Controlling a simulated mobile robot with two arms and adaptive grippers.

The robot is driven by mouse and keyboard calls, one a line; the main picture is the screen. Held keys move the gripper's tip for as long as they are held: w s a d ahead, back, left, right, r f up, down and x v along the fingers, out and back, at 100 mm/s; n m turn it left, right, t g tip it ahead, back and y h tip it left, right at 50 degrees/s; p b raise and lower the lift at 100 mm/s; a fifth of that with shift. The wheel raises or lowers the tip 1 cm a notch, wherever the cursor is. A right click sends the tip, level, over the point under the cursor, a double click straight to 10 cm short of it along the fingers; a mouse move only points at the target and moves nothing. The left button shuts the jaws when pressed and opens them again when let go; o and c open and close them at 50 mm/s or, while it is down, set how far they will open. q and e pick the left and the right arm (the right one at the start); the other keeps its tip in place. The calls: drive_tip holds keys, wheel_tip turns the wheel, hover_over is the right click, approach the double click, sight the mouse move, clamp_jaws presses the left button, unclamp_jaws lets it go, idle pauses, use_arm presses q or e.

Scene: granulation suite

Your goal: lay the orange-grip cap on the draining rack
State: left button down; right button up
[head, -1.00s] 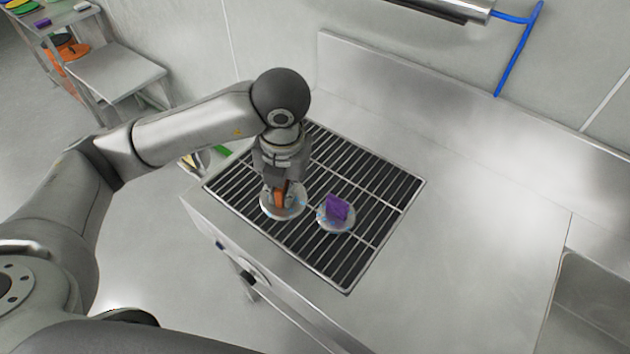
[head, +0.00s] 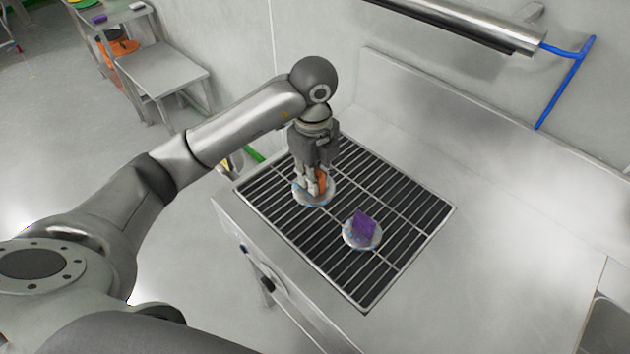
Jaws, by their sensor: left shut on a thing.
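The orange-grip cap (head: 312,197) is a round pale disc with an upright orange grip. It is at the upper left part of the draining rack (head: 405,245), a dark grate with metal bars set in the steel counter. My left gripper (head: 316,185) points down over the cap and is shut on its orange grip. The cap's disc is at the bars; I cannot tell if it touches them. Part of the grip is hidden by the fingers. My right gripper is not in view.
A second round cap with a purple grip (head: 364,228) lies on the rack just right of the orange-grip cap. Bare rack lies around both. The steel counter (head: 490,240) to the right is clear. A wall backs the counter, with a blue hose (head: 563,85).

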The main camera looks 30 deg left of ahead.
use_arm(q)
drive_tip(key=w+a+f, duration=0.1)
drive_tip(key=w+f, duration=0.1)
drive_tip(key=w+a+f, duration=0.3)
drive_tip(key=w+f, duration=0.1)
drive_tip(key=shift+w+a+f+p, duration=0.1)
drive_tip(key=shift+a+f+p, duration=0.2)
drive_tip(key=shift+p, duration=0.1)
drive_tip(key=shift+w+a+f+p, duration=0.2)
drive_tip(key=shift+f+p, duration=0.15)
drive_tip(key=shift+f, duration=0.2)
wheel_tip(320, 180, down, 2)
drive_tip(key=shift+f+p, duration=0.1)
drive_tip(key=shift+p, duration=0.5)
drive_tip(key=shift+f, duration=0.25)
drive_tip(key=c, duration=1.9)
unclamp_jaws()
drive_tip(key=o, duration=0.5)
drive_tip(key=shift+c, duration=0.2)
